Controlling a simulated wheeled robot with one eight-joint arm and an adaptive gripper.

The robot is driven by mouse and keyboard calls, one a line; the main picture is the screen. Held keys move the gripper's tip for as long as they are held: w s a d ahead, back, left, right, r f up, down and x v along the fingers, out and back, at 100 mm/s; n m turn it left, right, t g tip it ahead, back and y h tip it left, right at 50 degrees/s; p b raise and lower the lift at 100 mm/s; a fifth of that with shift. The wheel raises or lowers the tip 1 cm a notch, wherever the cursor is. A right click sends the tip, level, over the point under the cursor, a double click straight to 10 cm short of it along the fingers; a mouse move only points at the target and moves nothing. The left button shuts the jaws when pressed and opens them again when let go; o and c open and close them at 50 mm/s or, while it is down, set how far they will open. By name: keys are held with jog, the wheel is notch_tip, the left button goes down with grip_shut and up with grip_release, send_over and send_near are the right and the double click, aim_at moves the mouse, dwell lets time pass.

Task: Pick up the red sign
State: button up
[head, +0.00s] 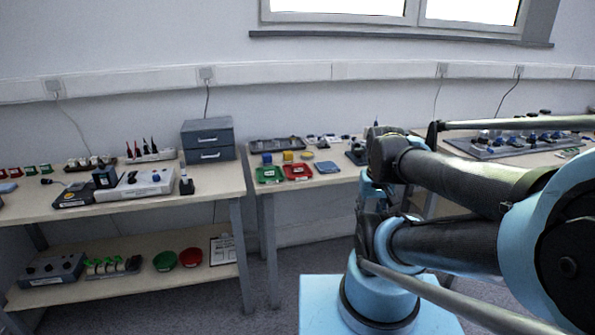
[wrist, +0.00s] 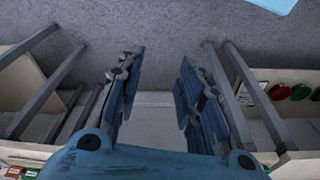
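I cannot tell for sure which thing is the red sign. Small upright pieces stand at the far left of the left table in the head view, and one of them (head: 15,172) looks red; the others beside it look green. A red tray (head: 297,171) with a pale label lies on the middle table. My gripper (wrist: 160,62) is open and empty in the wrist view, pointing at bare grey floor. No object is between its fingers. In the head view my arm fills the right side, and I cannot make out the gripper there.
The left table (head: 225,180) holds a white device (head: 135,187) and a grey drawer unit (head: 208,140). Its lower shelf carries a green bowl (head: 164,261) and a red bowl (head: 191,257). A green tray (head: 268,174) lies beside the red one. Table legs (wrist: 258,100) flank my gripper.

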jog(key=shift+o, duration=0.6)
jog(key=shift+s+a+r, duration=0.1)
jog(key=shift+s+r, duration=0.15)
jog(key=shift+r, duration=0.5)
jog(key=w+a+r+n+g, duration=0.1)
jog(key=w+a+r, duration=0.35)
jog(key=w, duration=0.35)
jog(key=w+a+r+n, duration=0.1)
jog(key=w+a+r, duration=0.3)
jog(key=w+r, duration=0.3)
jog(key=w+a+r+g, duration=0.1)
jog(key=w+a+r, duration=0.35)
jog(key=w, duration=0.45)
jog(key=n, duration=0.1)
send_over(297, 165)
jog(key=w, duration=0.1)
jog(key=f, duration=1.1)
jog(key=shift+d, duration=0.2)
jog(key=shift+s+a+f, duration=0.1)
jog(key=shift+s+f, duration=0.05)
jog(key=shift+f, duration=1.3)
jog(key=shift+s+f, duration=0.1)
jog(key=shift+f, duration=1.3)
